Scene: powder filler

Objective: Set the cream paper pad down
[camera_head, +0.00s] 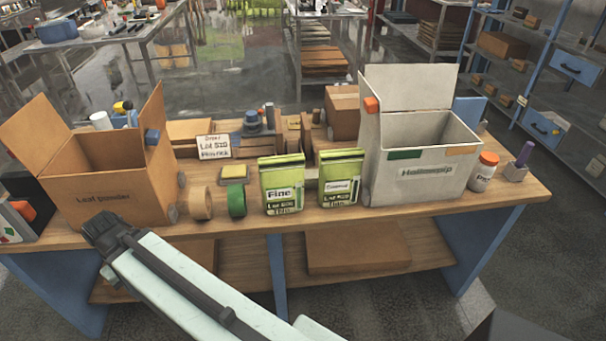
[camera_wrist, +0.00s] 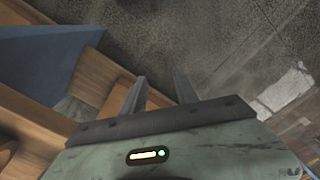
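My gripper (camera_wrist: 159,76) shows in the wrist view with its two fingers apart and nothing visible between them. In the head view my arm's dark end (camera_head: 108,232) is in front of the table's near edge, below the leaf powder box; its fingers cannot be made out there. No pad is seen in the gripper. A small yellowish pad-like block (camera_head: 235,172) lies on the table behind the tape rolls; I cannot tell whether it is the cream paper pad.
The wooden table (camera_head: 300,208) holds an open brown box (camera_head: 105,190), a brown tape roll (camera_head: 201,203), a green tape roll (camera_head: 236,200), two green pouches (camera_head: 283,184) and (camera_head: 340,178), an open pale box (camera_head: 425,175) and a white jar (camera_head: 483,173). A lower shelf (camera_head: 357,248) is below.

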